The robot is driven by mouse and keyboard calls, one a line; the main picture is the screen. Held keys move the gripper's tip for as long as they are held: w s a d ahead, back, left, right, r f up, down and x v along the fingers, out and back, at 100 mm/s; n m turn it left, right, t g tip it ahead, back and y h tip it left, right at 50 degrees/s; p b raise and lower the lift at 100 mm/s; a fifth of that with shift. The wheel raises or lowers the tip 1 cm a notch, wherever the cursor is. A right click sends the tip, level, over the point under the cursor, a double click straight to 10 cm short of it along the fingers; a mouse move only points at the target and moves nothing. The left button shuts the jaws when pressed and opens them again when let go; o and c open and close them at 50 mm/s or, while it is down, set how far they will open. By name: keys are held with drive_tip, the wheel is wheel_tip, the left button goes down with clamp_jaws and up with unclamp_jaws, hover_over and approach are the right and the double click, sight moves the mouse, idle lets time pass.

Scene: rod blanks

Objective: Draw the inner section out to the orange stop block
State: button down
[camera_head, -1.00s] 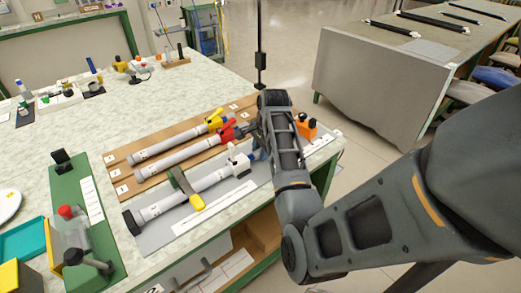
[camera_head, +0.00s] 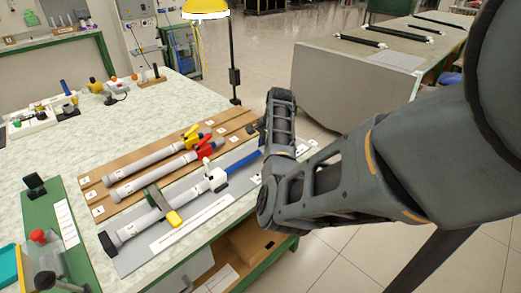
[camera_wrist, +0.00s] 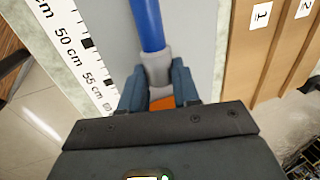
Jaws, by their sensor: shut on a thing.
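The outer tube (camera_head: 150,218) lies on a grey board (camera_head: 130,262), under a yellow-tipped clamp (camera_head: 162,207), with a white collar (camera_head: 217,179) at its right end. The blue inner section (camera_head: 245,161) sticks out of the collar; it also shows in the wrist view (camera_wrist: 148,25). My gripper (camera_wrist: 160,88) is shut on the grey end piece (camera_wrist: 156,68) of the blue section. The orange stop block (camera_wrist: 162,103) shows between my fingers, just past that end piece; I cannot tell whether they touch. In the head view my arm hides the block and fingertips.
A white scale strip (camera_wrist: 75,45) runs beside the rod, marked near 50 and 55 cm. Two other tubes, with a yellow clip (camera_head: 192,137) and a red clip (camera_head: 205,146), lie on brown boards behind. A green fixture (camera_head: 58,235) stands at left. The bench's back is partly clear.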

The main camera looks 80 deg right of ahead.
drive_tip(key=c, duration=0.8)
unclamp_jaws()
drive_tip(key=shift+r, duration=0.1)
drive_tip(key=v, duration=0.7)
drive_tip(key=shift+r, duration=0.25)
